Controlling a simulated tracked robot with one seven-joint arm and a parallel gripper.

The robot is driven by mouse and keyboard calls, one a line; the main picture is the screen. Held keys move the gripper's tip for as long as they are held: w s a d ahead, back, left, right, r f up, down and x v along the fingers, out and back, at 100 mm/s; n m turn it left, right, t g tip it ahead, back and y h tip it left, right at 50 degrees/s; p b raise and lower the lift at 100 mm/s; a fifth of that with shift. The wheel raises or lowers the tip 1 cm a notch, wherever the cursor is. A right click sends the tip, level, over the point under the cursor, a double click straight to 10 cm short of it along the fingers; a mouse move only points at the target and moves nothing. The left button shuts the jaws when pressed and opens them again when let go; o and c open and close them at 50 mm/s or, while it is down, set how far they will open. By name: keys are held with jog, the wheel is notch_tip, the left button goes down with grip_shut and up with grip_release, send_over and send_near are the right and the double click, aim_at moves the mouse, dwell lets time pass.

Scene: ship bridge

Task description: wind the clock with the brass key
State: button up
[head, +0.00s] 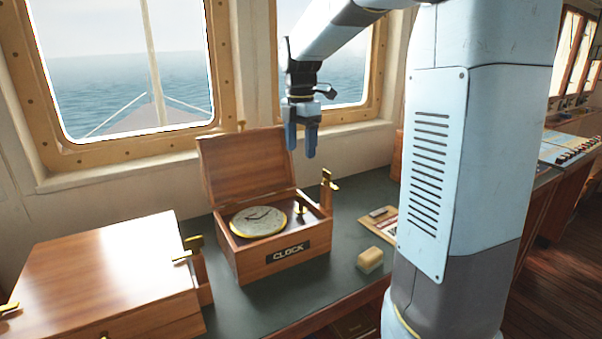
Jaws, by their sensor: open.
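The clock (258,221) is a round pale dial with a brass rim and dark hands, lying face up in an open wooden box (262,262) labelled "CLOCK". The box lid stands raised at the back. A small upright brass piece (300,207) sits inside the box, to the right of the dial. It may be the brass key, but it is too small to tell. My gripper (301,151) points down with blue fingers, open and empty. In the picture it is above and to the right of the dial, apart from the box.
A wooden post with a brass arm (328,186) rises at the box's right side. A larger closed wooden case (105,270) with brass fittings stands at left. A tan block (370,260) and a flat panel (384,220) lie on the dark counter (290,300). Windows are behind.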

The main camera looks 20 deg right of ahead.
jog(key=m, duration=3.6)
send_near(301, 203)
jog(key=f, duration=0.7)
jog(key=shift+w, duration=0.25)
jog(key=shift+c, duration=0.2)
